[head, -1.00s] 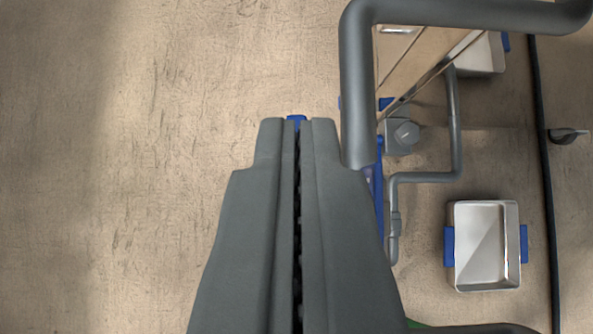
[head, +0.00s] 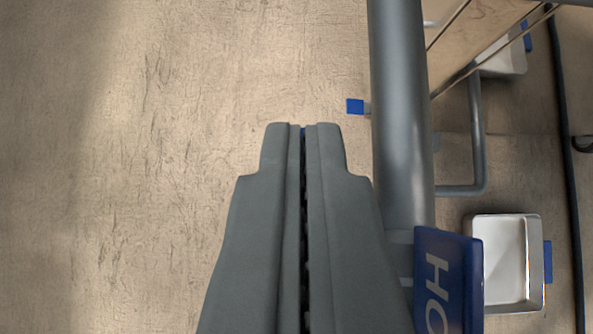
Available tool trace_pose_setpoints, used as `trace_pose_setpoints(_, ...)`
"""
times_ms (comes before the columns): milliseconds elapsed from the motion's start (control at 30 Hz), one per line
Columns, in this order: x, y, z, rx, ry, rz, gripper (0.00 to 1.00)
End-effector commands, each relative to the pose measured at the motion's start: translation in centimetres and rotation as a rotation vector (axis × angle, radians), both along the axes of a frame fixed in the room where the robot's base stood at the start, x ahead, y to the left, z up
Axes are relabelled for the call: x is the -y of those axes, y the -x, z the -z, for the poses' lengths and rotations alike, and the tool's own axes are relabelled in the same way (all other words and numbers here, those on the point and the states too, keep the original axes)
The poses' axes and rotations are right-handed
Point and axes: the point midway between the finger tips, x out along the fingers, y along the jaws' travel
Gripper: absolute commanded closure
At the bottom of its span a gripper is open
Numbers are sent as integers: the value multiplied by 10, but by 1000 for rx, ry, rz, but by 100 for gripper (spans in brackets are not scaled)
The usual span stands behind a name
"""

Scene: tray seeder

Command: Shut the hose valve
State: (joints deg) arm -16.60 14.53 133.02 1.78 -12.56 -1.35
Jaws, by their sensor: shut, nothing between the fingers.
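My gripper (head: 303,128) is shut and empty, pointing away from me over the pale floor. A small blue tab (head: 355,106) with a short grey stub sits beside the thick grey upright pipe (head: 398,110), just beyond and right of my fingertips. It may be the hose valve's handle, but I cannot tell for certain. A gap shows between my fingertips and this tab.
A blue sign (head: 448,285) reading "HO", partly cut off, is close on the right. A white tray (head: 508,262) with a blue tab lies beyond it. Thin grey piping (head: 478,130) and a black hose (head: 566,150) are further right. The floor (head: 150,150) at left is clear.

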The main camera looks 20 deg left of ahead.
Motion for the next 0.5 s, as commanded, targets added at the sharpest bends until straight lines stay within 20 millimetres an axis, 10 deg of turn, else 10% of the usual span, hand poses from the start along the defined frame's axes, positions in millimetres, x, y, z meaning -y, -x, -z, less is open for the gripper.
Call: trace_pose_setpoints(500,-2,-6,4,-116,33,0,100)
